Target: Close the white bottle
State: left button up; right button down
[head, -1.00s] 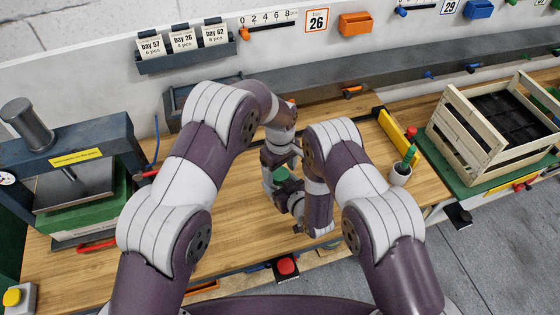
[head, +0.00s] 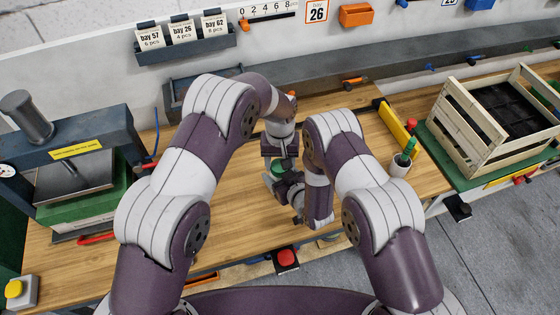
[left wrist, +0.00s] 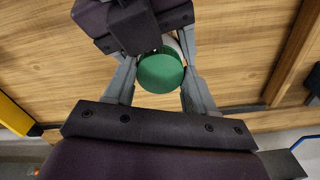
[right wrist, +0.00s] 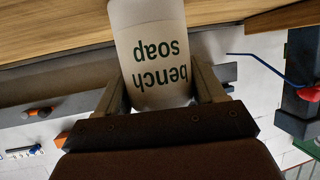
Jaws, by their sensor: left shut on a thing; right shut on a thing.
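The white bottle (right wrist: 152,50), labelled "bench soap", shows upside down in the right wrist view. My right gripper (right wrist: 160,90) is shut on it from both sides. The bottle's top end is hidden behind that gripper. The round green cap (left wrist: 160,72) shows face-on in the left wrist view, between the fingers of my left gripper (left wrist: 160,85), which is shut on it. A sliver of the white bottle (left wrist: 173,44) shows behind the cap. In the head view the green cap (head: 277,168) shows below the left gripper (head: 279,160). I cannot tell whether the cap is fully seated.
A press (head: 75,165) stands at the left of the wooden bench (head: 235,225). The bench around the grippers is mostly clear.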

pick_arm(q)
jog(key=shift+m, duration=0.7)
jog(key=o, duration=1.2)
jog(key=shift+c, duration=0.2)
jog(key=shift+r, duration=2.3)
jog(key=shift+c, duration=0.4)
